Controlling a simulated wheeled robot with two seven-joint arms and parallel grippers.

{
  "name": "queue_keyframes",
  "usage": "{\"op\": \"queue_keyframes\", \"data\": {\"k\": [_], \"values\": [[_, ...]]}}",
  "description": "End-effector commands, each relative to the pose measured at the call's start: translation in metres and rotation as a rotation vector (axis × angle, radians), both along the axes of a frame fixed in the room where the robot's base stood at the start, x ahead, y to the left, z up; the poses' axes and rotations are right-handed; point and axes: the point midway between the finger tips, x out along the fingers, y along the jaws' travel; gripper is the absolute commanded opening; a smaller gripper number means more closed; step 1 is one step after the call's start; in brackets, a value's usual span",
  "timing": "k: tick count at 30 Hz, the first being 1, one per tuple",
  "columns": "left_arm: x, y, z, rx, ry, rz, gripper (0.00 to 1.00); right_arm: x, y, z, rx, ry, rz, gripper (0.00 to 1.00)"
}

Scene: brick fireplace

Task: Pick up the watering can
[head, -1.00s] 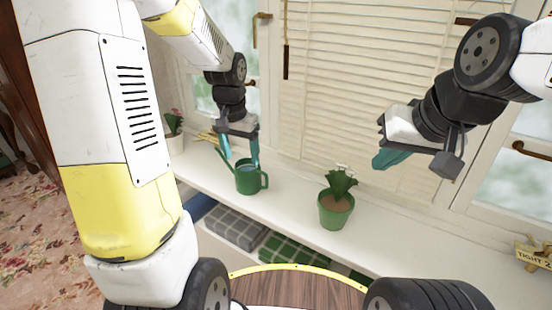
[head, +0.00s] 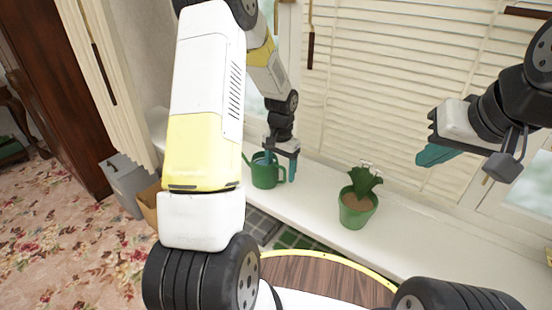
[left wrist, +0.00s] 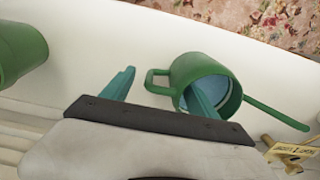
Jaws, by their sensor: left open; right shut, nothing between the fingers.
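The green watering can (head: 262,176) stands upright on the white windowsill. Its spout points left and its handle (head: 282,174) is on the right. My left gripper (head: 280,168) is open above it with its teal fingers pointing down. In the left wrist view, one finger overlaps the opening of the can (left wrist: 184,72), and the other is outside, beyond the handle (left wrist: 152,82). The handle appears between the fingers; contact cannot be told. My right gripper (head: 436,155) is shut and empty, in the air at the right, away from the can.
A potted plant in a green pot (head: 356,210) stands on the windowsill (head: 318,207) to the right of the can. Blinds (head: 400,90) hang behind. A grey bin (head: 124,182) stands on the floor at left.

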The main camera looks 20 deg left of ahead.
Motion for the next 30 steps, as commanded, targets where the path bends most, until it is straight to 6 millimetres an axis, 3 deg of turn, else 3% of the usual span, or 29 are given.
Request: {"op": "queue_keyframes", "data": {"k": [7, 17, 27, 30], "values": [[0.002, 0.001, -0.037, 0.001, 0.002, 0.0, 0.68, 0.0, 0.0, 0.0, 0.0, 0.0, 0.0, 0.0], [0.002, 0.001, -0.043, 0.0, 0.0, 0.0, 0.68, 0.0, 0.0, 0.0, 0.0, 0.0, 0.0, 0.0], [0.002, 0.001, -0.043, 0.0, 0.0, -0.001, 0.02, 0.0, 0.0, 0.0, 0.0, 0.0, 0.0, 0.0], [0.002, 0.001, -0.043, 0.0, 0.0, -0.001, 0.0, 0.0, 0.0, 0.0, 0.0, 0.0, 0.0, 0.0]]}}
